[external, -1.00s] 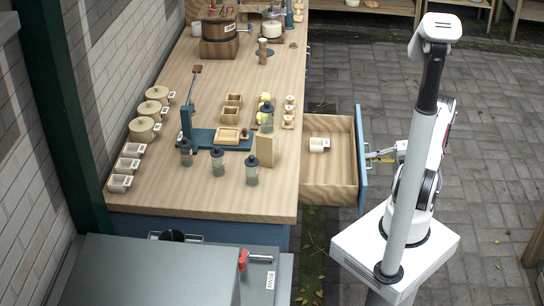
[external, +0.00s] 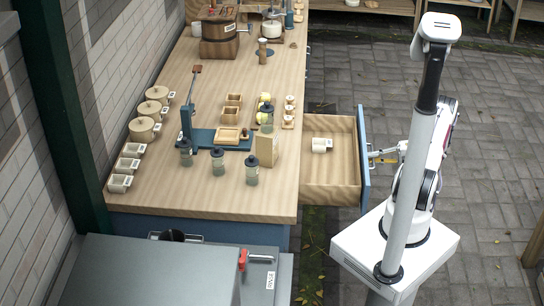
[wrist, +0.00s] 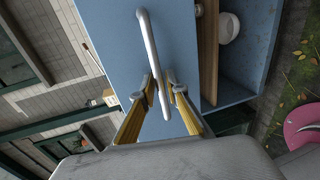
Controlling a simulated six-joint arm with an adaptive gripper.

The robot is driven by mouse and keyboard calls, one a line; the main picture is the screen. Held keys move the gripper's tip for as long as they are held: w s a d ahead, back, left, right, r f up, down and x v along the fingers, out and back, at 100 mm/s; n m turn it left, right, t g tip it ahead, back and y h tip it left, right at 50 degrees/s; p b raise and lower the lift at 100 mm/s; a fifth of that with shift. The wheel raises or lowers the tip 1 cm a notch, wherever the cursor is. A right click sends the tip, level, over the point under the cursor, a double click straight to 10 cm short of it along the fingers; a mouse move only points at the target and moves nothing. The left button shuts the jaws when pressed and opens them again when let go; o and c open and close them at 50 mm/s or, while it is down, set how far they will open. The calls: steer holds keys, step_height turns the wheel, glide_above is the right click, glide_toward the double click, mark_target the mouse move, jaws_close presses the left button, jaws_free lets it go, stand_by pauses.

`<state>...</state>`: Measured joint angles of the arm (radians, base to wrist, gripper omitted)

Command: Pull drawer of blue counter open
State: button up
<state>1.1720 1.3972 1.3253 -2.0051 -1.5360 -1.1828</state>
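The drawer (external: 330,194) of the blue counter (external: 228,230) stands well out from the counter's right side, with its blue front (external: 364,160) facing my arm. A small white labelled cup (external: 321,145) lies inside the drawer. My gripper (external: 376,156) is at the outer face of the drawer front. In the wrist view, the pale bar handle (wrist: 149,50) crosses the blue drawer front (wrist: 112,35) and passes between the two yellow fingers of my gripper (wrist: 162,86). The fingers are close in on the handle; exact contact is hard to see.
The countertop (external: 220,192) holds jars, lidded pots, small boxes and a blue lever stand (external: 224,140). A grey cabinet (external: 150,270) stands in front at the lower left. The paved floor (external: 490,170) behind my arm is clear.

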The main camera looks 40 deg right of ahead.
steer(key=v, duration=1.2)
stand_by(0.6)
